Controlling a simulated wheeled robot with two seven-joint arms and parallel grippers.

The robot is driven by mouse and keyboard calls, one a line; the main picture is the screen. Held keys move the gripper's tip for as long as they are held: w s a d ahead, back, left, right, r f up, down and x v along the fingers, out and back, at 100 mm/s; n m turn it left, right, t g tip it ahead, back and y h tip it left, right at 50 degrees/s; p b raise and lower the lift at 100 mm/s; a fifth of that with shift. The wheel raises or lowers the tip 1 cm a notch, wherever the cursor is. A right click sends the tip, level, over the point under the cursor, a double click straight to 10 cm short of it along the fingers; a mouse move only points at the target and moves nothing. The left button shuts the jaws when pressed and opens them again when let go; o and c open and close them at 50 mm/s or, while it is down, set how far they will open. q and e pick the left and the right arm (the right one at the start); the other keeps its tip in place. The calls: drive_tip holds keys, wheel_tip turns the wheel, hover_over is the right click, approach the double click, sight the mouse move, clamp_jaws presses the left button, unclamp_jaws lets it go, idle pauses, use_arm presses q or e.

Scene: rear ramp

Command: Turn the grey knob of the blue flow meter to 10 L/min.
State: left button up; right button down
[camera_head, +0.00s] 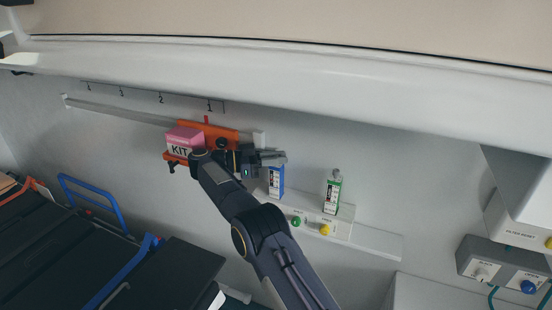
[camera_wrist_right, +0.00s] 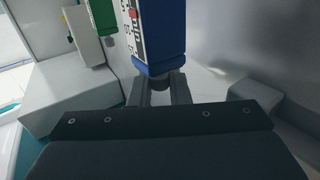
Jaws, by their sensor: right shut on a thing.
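The blue flow meter (camera_head: 276,181) stands upright on the wall strip, just below my right gripper (camera_head: 273,157) in the head view. In the right wrist view the blue flow meter (camera_wrist_right: 159,35) comes in from the top edge, with a white scale face and a small red mark. Its grey knob (camera_wrist_right: 168,80) sits between the two fingers of my right gripper (camera_wrist_right: 163,92), which is shut on it. The fingers hide the knob in the head view. The scale is too small and slanted to read. My left gripper is not in view.
A green flow meter (camera_head: 332,190) stands right of the blue one. Green and yellow wall outlets (camera_head: 324,229) lie below. A pink KIT box (camera_head: 183,141) on an orange holder (camera_head: 222,133) is close to my right wrist. A white overhead ledge (camera_head: 300,85) runs above.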

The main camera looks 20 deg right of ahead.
drive_tip(key=shift+g, duration=0.3)
idle(0.4)
drive_tip(key=c, duration=1.4)
unclamp_jaws()
